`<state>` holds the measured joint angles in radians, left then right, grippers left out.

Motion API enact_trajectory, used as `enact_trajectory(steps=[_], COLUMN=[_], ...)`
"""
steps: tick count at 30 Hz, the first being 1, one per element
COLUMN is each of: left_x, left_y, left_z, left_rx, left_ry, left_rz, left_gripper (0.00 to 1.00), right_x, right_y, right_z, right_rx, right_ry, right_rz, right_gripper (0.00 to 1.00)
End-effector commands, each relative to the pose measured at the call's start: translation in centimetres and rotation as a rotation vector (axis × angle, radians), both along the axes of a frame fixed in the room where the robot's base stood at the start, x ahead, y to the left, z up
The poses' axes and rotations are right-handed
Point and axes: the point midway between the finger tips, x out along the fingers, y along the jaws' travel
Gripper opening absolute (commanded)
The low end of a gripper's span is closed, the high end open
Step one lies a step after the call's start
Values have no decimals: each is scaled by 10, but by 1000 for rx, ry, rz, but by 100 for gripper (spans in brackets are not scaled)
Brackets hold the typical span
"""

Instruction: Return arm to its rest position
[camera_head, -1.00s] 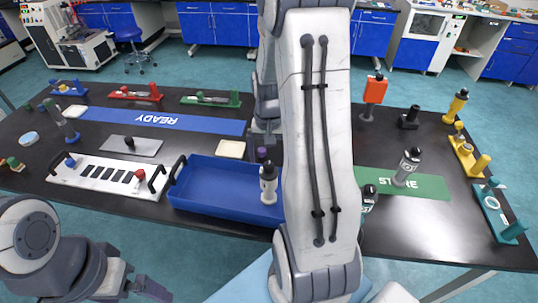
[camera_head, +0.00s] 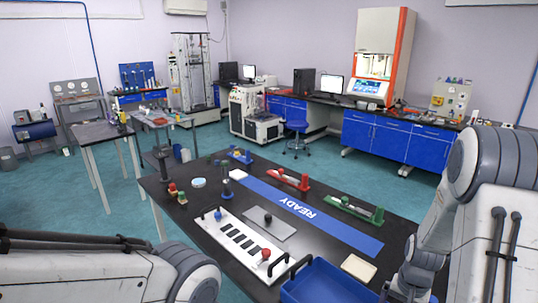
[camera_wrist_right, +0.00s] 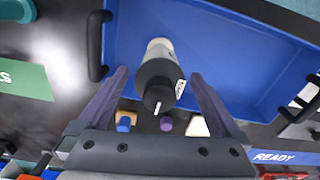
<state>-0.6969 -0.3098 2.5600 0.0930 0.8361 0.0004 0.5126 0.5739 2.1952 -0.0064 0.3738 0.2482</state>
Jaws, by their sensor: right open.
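My right gripper (camera_wrist_right: 160,76) is open in the right wrist view, its two dark fingers spread. A grey bottle with a black cap (camera_wrist_right: 160,75) appears between the fingers, over the blue tray (camera_wrist_right: 235,60); the fingers do not close on it. In the head view my right arm (camera_head: 480,220) stands at the right edge, and its gripper is not clear there. My left arm (camera_head: 100,270) crosses the lower left; its gripper is out of view. The blue tray also shows at the bottom of the head view (camera_head: 320,285).
The black table (camera_head: 190,230) carries a blue READY mat (camera_head: 310,213), a white panel (camera_head: 235,245), a grey plate (camera_head: 268,223), and red (camera_head: 290,178) and green (camera_head: 355,208) fixtures. Beside the tray in the wrist view lies a green mat (camera_wrist_right: 25,80). Open floor lies behind the table.

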Motion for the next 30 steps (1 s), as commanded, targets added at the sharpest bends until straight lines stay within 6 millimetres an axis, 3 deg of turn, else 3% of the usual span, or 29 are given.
enact_trajectory(steps=[9,10,16,30], left_x=[0,0,0,0], left_y=[0,0,0,0], left_z=[5,10,3,3], left_rx=[0,0,0,0], left_ry=[0,0,0,0], left_rz=[0,1,0,0], left_gripper=[100,100,100,100], right_x=[-1,1,1,0], right_y=[0,-1,-1,0], right_z=[-53,-43,-30,-27], right_rx=[1,-2,-2,0], right_ry=[1,-4,-4,0], right_rz=[0,-1,0,0], right_gripper=[100,100,100,100])
